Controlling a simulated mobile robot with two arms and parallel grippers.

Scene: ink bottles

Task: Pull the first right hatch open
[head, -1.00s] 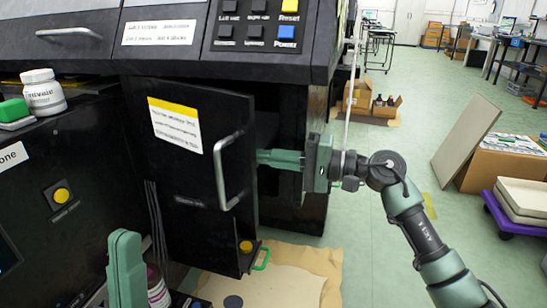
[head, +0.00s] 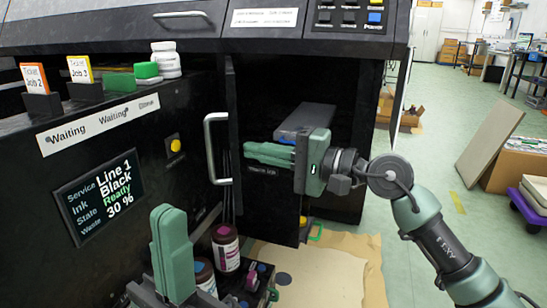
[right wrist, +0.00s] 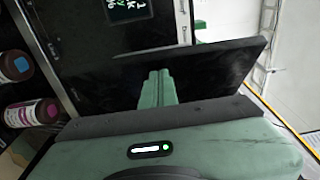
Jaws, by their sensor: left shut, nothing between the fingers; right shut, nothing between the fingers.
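The black hatch (head: 232,95) with a silver bar handle (head: 209,150) stands swung open on the dark machine, seen nearly edge-on in the head view. Its yellow-topped label no longer faces me. My right gripper (head: 246,154) is shut and empty, fingers pointing left, in front of the dark opening to the right of the handle. Whether it touches the hatch I cannot tell. In the right wrist view its shut fingers (right wrist: 160,82) lie before a dark glossy panel. My left gripper (head: 167,212) is shut and empty, pointing up at lower left, apart from the hatch.
A grey box (head: 303,121) shows in the opening. Ink bottles (head: 226,248) stand low below the handle, beside my left gripper. A status screen (head: 98,198) and ticket holders (head: 42,103) are at left. Brown paper (head: 340,272) lies on the floor. Open floor extends right.

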